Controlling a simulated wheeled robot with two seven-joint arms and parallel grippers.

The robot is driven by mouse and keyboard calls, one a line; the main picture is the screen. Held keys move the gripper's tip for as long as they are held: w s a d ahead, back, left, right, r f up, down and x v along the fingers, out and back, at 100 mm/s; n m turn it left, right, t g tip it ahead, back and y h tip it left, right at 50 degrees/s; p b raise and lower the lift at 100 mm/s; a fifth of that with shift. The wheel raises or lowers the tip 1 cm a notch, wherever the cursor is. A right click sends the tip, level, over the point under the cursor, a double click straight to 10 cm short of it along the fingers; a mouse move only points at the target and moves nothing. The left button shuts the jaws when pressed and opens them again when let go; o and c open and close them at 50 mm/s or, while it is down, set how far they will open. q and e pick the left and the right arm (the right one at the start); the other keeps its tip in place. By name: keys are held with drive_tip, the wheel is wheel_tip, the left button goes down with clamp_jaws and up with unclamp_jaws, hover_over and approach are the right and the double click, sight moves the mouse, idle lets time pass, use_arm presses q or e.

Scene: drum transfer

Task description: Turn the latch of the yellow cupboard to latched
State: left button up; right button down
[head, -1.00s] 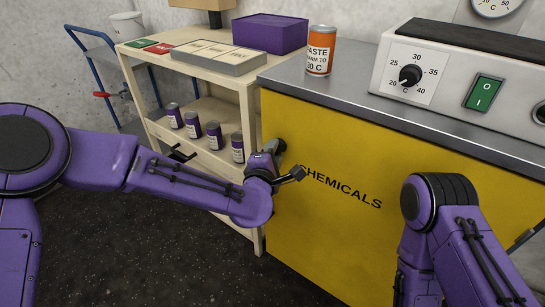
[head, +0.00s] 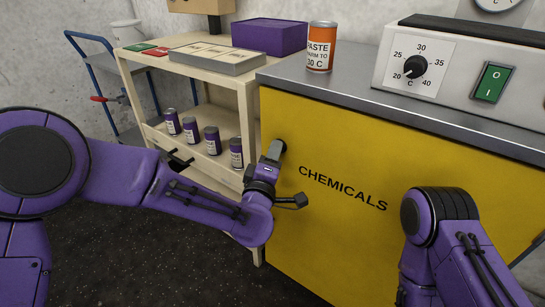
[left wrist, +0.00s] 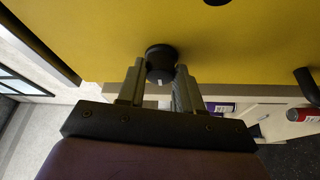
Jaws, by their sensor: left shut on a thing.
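The yellow cupboard (head: 330,245) marked CHEMICALS stands at the right under a grey worktop. My left gripper (head: 273,158) is at the upper left of its yellow front. In the left wrist view the dark round latch knob (left wrist: 161,60) sits between the two fingers of my left gripper (left wrist: 160,82), which is shut on it. In the head view the gripper mostly hides the latch, so I cannot tell its turn angle. My right arm comes in at the lower right; its gripper is out of the picture.
An orange paste can (head: 320,47) and a control box with a dial (head: 415,67) and green switch stand on the worktop (head: 355,88). A wooden shelf cart (head: 243,90) holds several purple cans and a purple box (head: 269,36). A blue trolley (head: 92,82) stands behind.

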idle(0.3)
use_arm(q)
drive_tip(key=o, duration=1)
drive_tip(key=shift+o, duration=0.2)
drive_tip(key=v, duration=1)
drive_tip(key=shift+s+a, duration=0.15)
drive_tip(key=shift+s, duration=0.05)
